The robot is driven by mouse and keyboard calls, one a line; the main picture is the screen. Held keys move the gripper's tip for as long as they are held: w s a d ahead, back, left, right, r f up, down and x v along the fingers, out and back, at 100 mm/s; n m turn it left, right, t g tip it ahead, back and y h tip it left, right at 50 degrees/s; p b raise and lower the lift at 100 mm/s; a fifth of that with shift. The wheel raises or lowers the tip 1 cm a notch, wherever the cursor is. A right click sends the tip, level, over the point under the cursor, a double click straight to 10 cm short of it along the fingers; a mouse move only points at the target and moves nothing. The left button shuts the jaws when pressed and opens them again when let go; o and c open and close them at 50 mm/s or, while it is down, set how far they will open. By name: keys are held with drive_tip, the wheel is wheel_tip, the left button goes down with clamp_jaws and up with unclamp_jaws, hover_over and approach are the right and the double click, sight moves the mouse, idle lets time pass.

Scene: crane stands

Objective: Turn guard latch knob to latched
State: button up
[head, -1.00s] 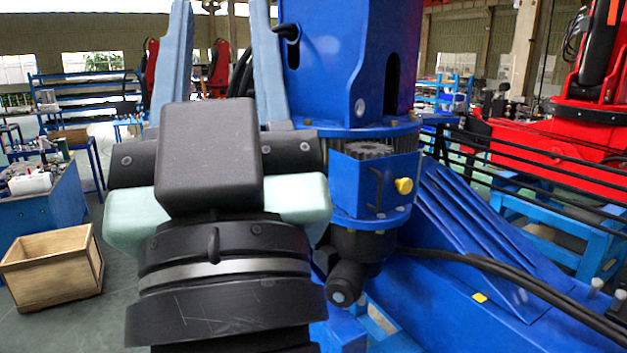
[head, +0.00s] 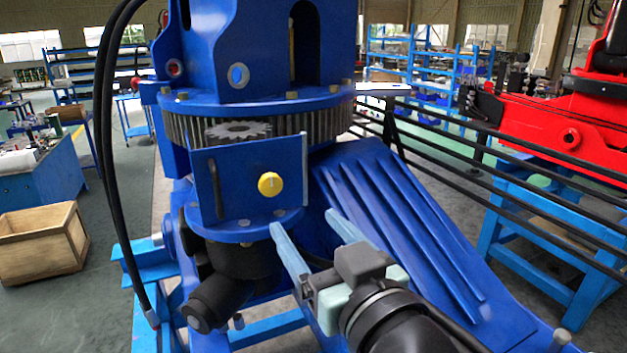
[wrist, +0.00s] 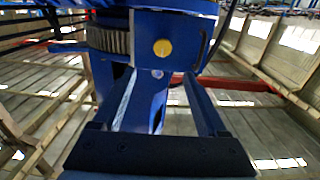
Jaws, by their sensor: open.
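The yellow guard latch knob (head: 270,184) sits on the right part of a blue guard plate (head: 235,180) on the crane column. A faint mark shows on its face, but I cannot tell its setting. The knob also shows in the wrist view (wrist: 162,47), ahead of and between the finger lines. My gripper (head: 308,228) is open and empty, below and to the right of the knob, apart from it. In the wrist view my two light blue fingers (wrist: 160,90) point toward the plate with a wide gap between them.
A toothed pinion (head: 238,130) and ring gear sit above the plate. Black hoses (head: 104,120) hang at the left. A ribbed blue crane leg (head: 400,220) lies behind my gripper. Black rails (head: 480,150) and a red machine (head: 565,130) stand at the right. A wooden crate (head: 40,243) is at left.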

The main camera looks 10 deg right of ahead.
sight(272, 184)
drive_tip(key=p+x, duration=0.1)
drive_tip(key=x, duration=0.2)
drive_tip(key=p+x, duration=0.2)
drive_tip(key=x, duration=0.2)
drive_tip(key=p+x, duration=0.1)
drive_tip(key=x, duration=0.3)
drive_tip(key=shift+a+p, duration=0.3)
drive_tip(key=shift+a, duration=0.05)
drive_tip(key=shift+x, duration=0.85)
drive_tip(key=shift+d, duration=0.1)
clamp_jaws()
